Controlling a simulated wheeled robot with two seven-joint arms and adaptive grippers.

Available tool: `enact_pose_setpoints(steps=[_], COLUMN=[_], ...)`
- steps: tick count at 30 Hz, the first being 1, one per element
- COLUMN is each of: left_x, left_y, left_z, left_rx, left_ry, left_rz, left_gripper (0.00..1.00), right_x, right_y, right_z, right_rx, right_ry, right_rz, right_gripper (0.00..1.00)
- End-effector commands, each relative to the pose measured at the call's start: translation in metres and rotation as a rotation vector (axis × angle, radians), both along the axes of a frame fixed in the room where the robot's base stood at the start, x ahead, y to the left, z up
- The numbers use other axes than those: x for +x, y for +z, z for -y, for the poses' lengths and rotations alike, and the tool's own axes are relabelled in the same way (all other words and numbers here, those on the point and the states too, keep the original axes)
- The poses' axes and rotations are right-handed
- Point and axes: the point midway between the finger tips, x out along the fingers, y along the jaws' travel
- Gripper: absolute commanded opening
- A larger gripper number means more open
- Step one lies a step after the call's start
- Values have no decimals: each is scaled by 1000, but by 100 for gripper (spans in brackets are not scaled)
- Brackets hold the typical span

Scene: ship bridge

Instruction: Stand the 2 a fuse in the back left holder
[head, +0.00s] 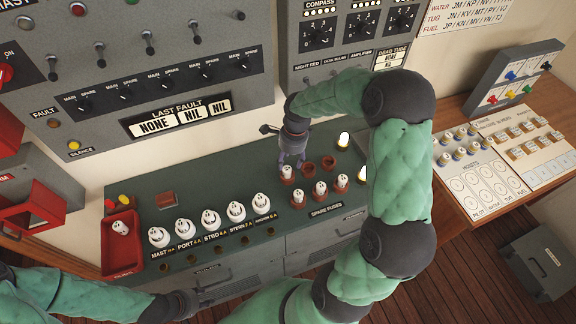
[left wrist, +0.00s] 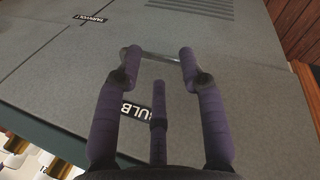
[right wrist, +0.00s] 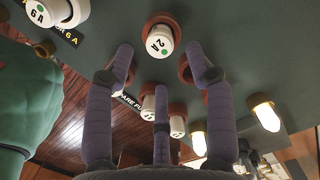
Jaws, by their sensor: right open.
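The white 2 A fuse (right wrist: 158,42) with a green dot stands in the reddish-brown back left holder (right wrist: 163,20) in the right wrist view. In the head view the fuse (head: 286,171) shows just below my right gripper (head: 291,158). My right gripper is open; its fingertips (right wrist: 155,62) are spread near the fuse, and nothing shows gripped. Two other back-row holders (head: 309,169) (head: 328,162) look empty. My left gripper (head: 190,301) is low in front of the cabinet. Its fingers (left wrist: 160,58) are open and empty, close to a drawer handle.
Front-row spare fuses (head: 320,188) stand close in front of the back row. Lit bulbs (head: 343,140) are at the right. Larger labelled fuses (head: 210,218) line the left. A red tray (head: 121,252) holds one white fuse (head: 120,228). The grey panel (head: 160,70) rises behind.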

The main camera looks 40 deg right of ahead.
Motion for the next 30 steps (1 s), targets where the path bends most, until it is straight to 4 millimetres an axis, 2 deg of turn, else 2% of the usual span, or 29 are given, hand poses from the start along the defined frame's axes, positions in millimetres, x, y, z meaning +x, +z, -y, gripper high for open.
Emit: enact_pose_setpoints(steps=[1,6,12,30], left_x=[0,0,0,0], left_y=[1,4,5,5], left_z=[0,0,0,0], left_rx=[0,0,0,0], left_ry=[0,0,0,0], left_rz=[0,0,0,0], left_gripper=[40,40,40,40], right_x=[0,-2,-4,-4], right_y=[13,43,64,68], right_z=[2,4,6,6], right_rx=[-2,-1,0,0], right_ry=[0,0,1,0], right_rz=[4,2,0,-1], right_gripper=[55,55,55,55])
